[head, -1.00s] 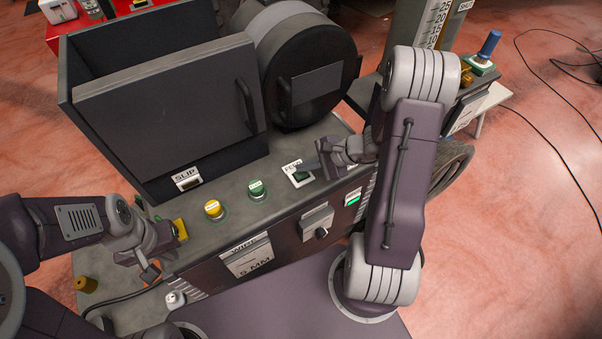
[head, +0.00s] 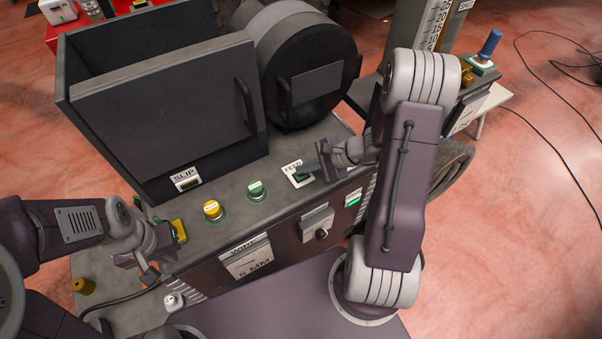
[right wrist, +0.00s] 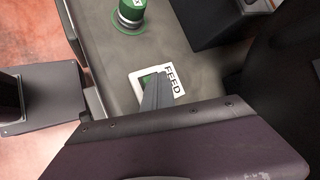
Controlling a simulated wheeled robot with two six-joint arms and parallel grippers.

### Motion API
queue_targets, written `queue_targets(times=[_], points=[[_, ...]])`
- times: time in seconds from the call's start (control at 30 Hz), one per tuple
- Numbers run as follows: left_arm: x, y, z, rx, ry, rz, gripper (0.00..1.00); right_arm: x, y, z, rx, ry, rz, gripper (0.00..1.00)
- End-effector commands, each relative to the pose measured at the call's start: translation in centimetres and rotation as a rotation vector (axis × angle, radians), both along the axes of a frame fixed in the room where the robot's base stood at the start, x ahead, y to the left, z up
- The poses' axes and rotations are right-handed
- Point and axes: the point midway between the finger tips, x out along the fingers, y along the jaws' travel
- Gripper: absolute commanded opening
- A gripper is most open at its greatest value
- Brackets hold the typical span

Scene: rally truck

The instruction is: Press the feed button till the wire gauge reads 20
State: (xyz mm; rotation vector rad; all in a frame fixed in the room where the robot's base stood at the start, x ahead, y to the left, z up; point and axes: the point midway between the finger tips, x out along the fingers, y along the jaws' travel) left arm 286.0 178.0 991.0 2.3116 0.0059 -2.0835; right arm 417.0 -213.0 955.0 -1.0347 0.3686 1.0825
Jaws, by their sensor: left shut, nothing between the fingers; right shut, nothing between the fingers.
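The feed button (head: 301,178) is a small dark green button on a white plate marked FEED on the grey machine top. It also shows in the right wrist view (right wrist: 148,80). My right gripper (head: 310,170) is shut and empty, with its tips over the button, partly covering it; I cannot tell whether they touch it. A tall scale (head: 432,22) with numbers such as 25 and 20 stands at the back right; its reading is not legible. A plate marked WIRE (head: 247,259) on the front panel shows MM lettering. My left gripper (head: 140,258) is shut and empty at the machine's left end.
A yellow button (head: 213,210) and a green button (head: 257,190) stand left of the feed button. A dark hood (head: 170,110) and a round drum (head: 305,75) rise at the back. A black knob (head: 321,234) sits on the front panel.

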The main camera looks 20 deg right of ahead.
Motion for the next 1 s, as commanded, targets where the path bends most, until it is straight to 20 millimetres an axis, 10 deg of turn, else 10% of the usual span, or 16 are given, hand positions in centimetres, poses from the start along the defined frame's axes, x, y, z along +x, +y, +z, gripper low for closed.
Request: queue_targets(times=[1.0], points=[[0.0,0.0,1.0,0.000,0.000,0.000,0.00,0.0,0.0,1.6,0.000,0.001,0.001,0.00]])
